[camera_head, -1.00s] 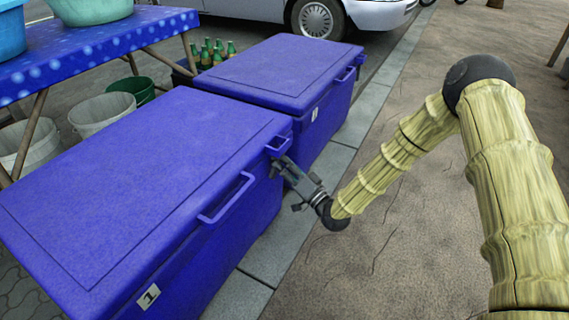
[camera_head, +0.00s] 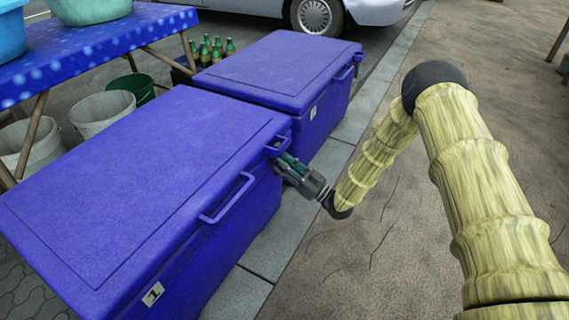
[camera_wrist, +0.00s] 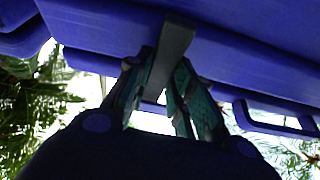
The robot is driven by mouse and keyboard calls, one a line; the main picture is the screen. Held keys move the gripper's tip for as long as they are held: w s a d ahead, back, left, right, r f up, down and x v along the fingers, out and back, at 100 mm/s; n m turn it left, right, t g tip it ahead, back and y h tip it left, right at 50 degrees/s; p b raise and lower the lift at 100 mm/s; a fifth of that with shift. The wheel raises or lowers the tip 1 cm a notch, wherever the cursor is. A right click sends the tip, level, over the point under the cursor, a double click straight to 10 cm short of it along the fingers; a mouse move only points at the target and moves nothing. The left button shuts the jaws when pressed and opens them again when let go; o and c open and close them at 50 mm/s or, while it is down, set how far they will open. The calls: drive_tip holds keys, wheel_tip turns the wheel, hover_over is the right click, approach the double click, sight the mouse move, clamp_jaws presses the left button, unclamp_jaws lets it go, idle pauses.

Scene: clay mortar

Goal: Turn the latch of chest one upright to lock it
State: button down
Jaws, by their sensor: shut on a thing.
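Chest one (camera_head: 130,180) is the near blue chest, its lid down, with a "1" label (camera_head: 152,294) on its front. My gripper (camera_head: 284,165) is at the far end of its front, close to a blue handle. In the wrist view my gripper (camera_wrist: 165,88) has its green-padded fingers on both sides of a grey bar, the latch (camera_wrist: 173,48), and is shut on it. The latch's upper part shows against the blue chest; its lower end is between the fingers. In the head view my gripper hides the latch, so its exact tilt is hard to tell.
A second blue chest (camera_head: 275,68) stands just behind chest one. A blue loop handle (camera_head: 228,198) sticks out from chest one's front. A blue-topped table (camera_head: 100,45) and white buckets (camera_head: 102,112) are at the left. The pavement (camera_head: 385,235) at the right is open.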

drive_tip(key=shift+n, duration=0.6)
drive_tip(key=c, duration=1.2)
unclamp_jaws()
drive_tip(key=shift+c, duration=0.2)
drive_tip(key=shift+d, duration=0.1)
drive_tip(key=v, duration=1.2)
drive_tip(key=shift+f, duration=0.1)
